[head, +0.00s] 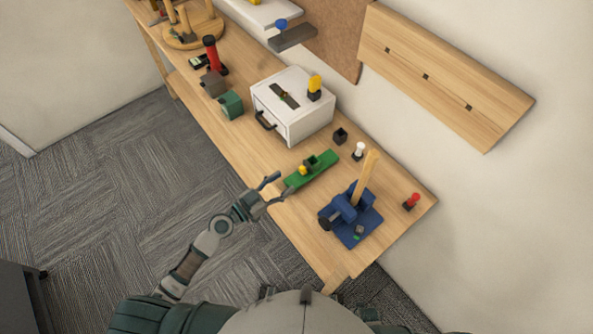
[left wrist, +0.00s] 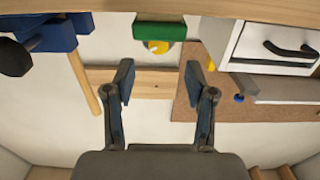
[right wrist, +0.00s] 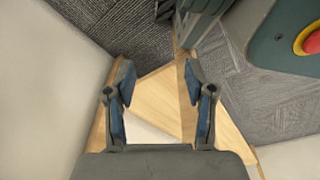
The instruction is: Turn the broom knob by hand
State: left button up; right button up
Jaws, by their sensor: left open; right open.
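A blue fixture (head: 350,222) stands near the table's right end and holds an upright, slightly tilted wooden handle (head: 366,176), seemingly the broom. A dark round knob (head: 325,222) is on its left side; the knob also shows at the upper left of the left wrist view (left wrist: 14,58). My left gripper (head: 279,187) is open and empty at the table's front edge, left of the blue fixture and close to a green block with a yellow knob (head: 303,170). My right gripper (right wrist: 157,80) is open and empty; it is not in the head view.
A white box with a drawer handle (head: 310,123) stands behind the green block. A white-topped peg (head: 359,150), a small black block (head: 340,136) and a red knob (head: 412,200) are near the wall. A slotted wooden board (head: 440,75) is on the wall.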

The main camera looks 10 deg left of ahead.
aim_at(301, 171)
pick_arm(q)
jog(key=p+x, duration=0.1)
jog(key=x, duration=0.4)
jog(key=shift+w+d+r, duration=0.1)
jog(key=shift+w+d, duration=0.1)
jog(key=shift+d, duration=0.2)
jog(key=shift+w+d+p, duration=0.2)
jog(key=shift+w+p, duration=0.05)
jog(key=shift+p, duration=0.05)
grip_shut()
pick_arm(e)
jog(key=s+f, duration=0.2)
jog(key=s, duration=0.1)
jog(key=s+d+f, duration=0.1)
jog(key=shift+s, duration=0.4)
